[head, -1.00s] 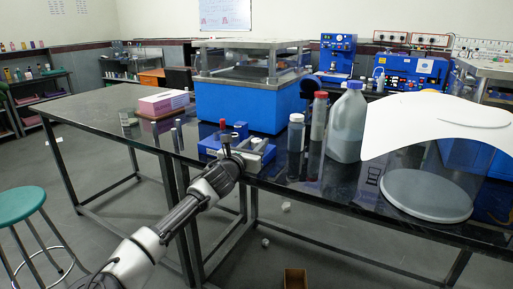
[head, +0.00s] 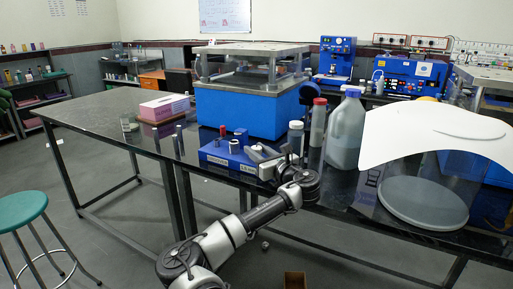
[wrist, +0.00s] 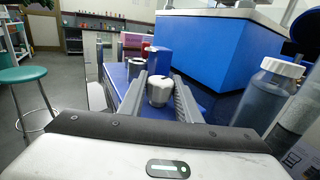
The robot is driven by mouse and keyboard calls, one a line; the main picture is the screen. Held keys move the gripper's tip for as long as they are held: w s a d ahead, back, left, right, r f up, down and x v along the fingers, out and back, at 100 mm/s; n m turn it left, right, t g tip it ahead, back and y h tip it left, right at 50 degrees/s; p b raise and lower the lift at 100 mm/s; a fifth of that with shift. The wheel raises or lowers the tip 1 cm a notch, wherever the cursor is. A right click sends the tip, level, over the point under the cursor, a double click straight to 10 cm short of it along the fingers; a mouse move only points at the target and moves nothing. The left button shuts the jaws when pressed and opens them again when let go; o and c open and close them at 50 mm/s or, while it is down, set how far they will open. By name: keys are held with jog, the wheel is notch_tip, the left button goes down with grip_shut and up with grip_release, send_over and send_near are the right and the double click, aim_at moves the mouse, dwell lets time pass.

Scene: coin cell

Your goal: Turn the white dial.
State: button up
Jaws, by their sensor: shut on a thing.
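The white dial (wrist: 159,91) sits on top of a blue box (wrist: 130,76), between my gripper's two grey fingers in the wrist view. My gripper (wrist: 161,84) is shut on the dial, one finger on each side. In the head view the blue box (head: 213,157) lies at the front edge of the black table, and my gripper (head: 262,152) reaches over its right part from the right. There the dial is hard to make out among the fingers.
The large blue machine (head: 235,110) stands close behind the box. Bottles, including a white jug (head: 346,132), stand to the right on the black table (head: 95,115). A pink-and-white box (head: 164,107) is at left. A green stool (head: 22,207) stands on the floor.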

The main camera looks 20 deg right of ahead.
jog(key=n+g+y+p, duration=0.1)
jog(key=n+y, duration=0.1)
jog(key=y, duration=0.1)
jog(key=n+g+y+p, duration=0.1)
jog(key=n+y, duration=0.1)
jog(key=y, duration=0.1)
jog(key=shift+d+r+n+y, duration=0.1)
jog(key=shift+r+n+y, duration=0.1)
jog(key=shift+n+y, duration=0.1)
jog(key=n+g+y+p, duration=0.2)
jog(key=g+y+p, duration=0.1)
jog(key=p, duration=0.1)
jog(key=shift+f+n+y, duration=0.1)
jog(key=shift+n+y, duration=0.3)
jog(key=shift+g+p, duration=0.3)
jog(key=shift+p, duration=0.05)
jog(key=shift+w+f+n+y, duration=0.1)
jog(key=shift+f+n+y, duration=0.05)
jog(key=shift+n+y, duration=0.2)
jog(key=shift+a, duration=0.2)
jog(key=o, duration=1.1)
jog(key=shift+c, duration=0.2)
jog(key=shift+d, duration=0.1)
